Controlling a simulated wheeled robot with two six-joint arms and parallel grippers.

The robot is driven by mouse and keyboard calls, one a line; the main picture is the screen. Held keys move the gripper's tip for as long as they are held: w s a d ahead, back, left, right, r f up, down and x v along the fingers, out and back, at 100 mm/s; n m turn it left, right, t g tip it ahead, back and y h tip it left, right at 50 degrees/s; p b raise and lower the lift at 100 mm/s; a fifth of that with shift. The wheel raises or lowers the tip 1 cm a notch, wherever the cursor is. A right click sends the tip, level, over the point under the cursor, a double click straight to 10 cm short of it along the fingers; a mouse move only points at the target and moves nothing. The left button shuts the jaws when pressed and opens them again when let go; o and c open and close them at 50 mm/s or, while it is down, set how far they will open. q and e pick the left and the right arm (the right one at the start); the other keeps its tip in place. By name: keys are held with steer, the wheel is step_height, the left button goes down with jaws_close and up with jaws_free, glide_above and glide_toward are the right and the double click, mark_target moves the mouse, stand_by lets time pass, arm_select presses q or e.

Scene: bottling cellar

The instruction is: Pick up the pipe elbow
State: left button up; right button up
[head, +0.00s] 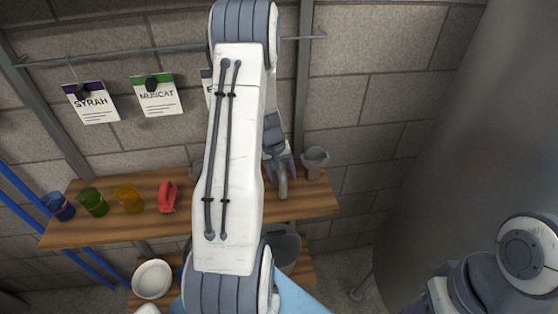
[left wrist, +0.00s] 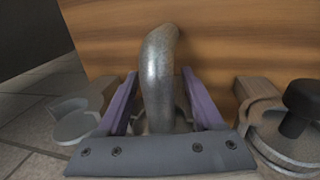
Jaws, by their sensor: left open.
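The pipe elbow (head: 283,185) is a grey, curved metal pipe on the wooden shelf, near its right end. In the left wrist view the elbow (left wrist: 160,75) stands between the two purple fingers of my left gripper (left wrist: 158,90). The fingers are apart, one on each side of it, and do not look closed on it. In the head view my left gripper (head: 280,155) is at the elbow's back end, partly hidden by my arm. The elbow's lower end is hidden by the gripper in the wrist view. My right gripper is out of view.
A grey fitting (head: 314,160) stands right of the elbow; a clamp with a black knob (left wrist: 290,120) is on its other side. A red object (head: 168,197), yellow cup (head: 129,199), green cup (head: 93,202) and blue cup (head: 58,206) line the shelf (head: 90,234). A large tank (head: 455,150) stands right.

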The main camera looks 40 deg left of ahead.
mark_target(282, 164)
arm_select(q)
jaws_close()
steer(key=shift+r, duration=0.15)
steer(key=shift+w+r, duration=0.1)
steer(key=shift+r, duration=0.5)
step_height(282, 164, up, 3)
steer(key=shift+f+b, duration=0.15)
steer(key=shift+b, duration=0.45)
steer(key=w+d+r+b, duration=0.1)
steer(key=d+r+b, duration=0.1)
steer(key=d+r, duration=0.5)
steer(key=d, duration=0.4)
steer(key=shift+w+d, duration=0.3)
